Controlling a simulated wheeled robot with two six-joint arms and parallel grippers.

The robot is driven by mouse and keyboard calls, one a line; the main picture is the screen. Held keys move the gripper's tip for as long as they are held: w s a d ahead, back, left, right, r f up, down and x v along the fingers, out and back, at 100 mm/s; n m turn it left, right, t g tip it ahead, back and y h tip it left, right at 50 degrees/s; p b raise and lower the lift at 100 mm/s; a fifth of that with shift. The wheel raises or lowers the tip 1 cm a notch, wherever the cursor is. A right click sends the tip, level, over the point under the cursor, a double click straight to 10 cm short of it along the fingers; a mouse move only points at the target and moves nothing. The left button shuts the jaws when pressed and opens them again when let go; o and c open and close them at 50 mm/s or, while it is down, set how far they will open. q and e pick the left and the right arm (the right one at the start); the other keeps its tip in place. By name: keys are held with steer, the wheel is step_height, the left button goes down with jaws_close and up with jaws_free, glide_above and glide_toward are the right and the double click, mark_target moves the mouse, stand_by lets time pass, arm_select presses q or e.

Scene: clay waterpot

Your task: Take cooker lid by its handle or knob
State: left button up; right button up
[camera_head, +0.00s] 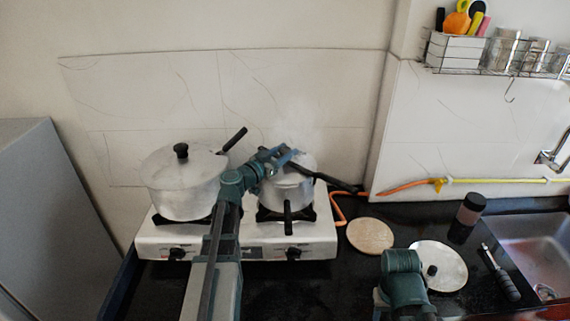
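A metal cooker (287,190) stands on the right burner of the stove, with a black handle pointing to the front and faint steam above it. Its top, where a lid sits, is largely hidden by my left gripper (285,156). A long black handle (338,182) runs from the cooker's top to the right. My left gripper is over the cooker's top, near the inner end of that handle; I cannot tell whether it touches or whether its fingers are apart. Part of my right arm shows at the lower right, but its gripper fingers do not show.
A lidded pot (182,190) with a black knob stands on the left burner of the white stove (160,244).

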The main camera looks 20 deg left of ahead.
arm_select(q)
jaws_close()
stand_by(0.9)
steer(key=shift+r, duration=0.25)
arm_select(e)
steer(key=shift+r, duration=0.25)
